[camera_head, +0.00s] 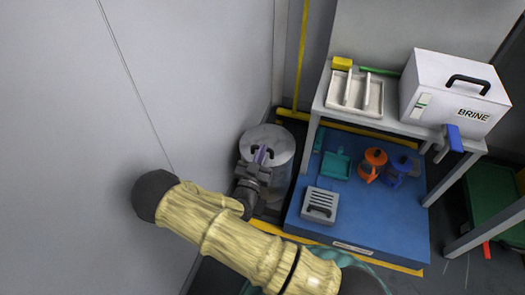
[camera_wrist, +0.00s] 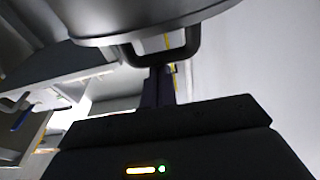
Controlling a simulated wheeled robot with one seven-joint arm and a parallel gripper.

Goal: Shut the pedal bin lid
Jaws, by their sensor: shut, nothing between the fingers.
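The grey round pedal bin (camera_head: 281,187) stands against the wall, left of the blue platform. Its round lid (camera_head: 283,146) lies over the top of the bin, with a dark handle on it; I cannot tell whether it is fully down. My gripper (camera_head: 261,154) is shut and empty, its purple fingers over the lid at the handle. In the wrist view the lid (camera_wrist: 100,25) fills the top, and its black handle (camera_wrist: 190,45) hangs in the picture just above my gripper (camera_wrist: 159,75). Whether the fingertips touch the handle is unclear.
A blue platform (camera_head: 360,225) beside the bin carries a grey slotted box (camera_head: 320,206), a teal dustpan (camera_head: 336,164), and orange (camera_head: 373,164) and blue (camera_head: 397,171) jugs. Above stands a table (camera_head: 395,124) with a white tray (camera_head: 355,92) and a BRINE box (camera_head: 455,92). A wall (camera_head: 200,80) is close on the left.

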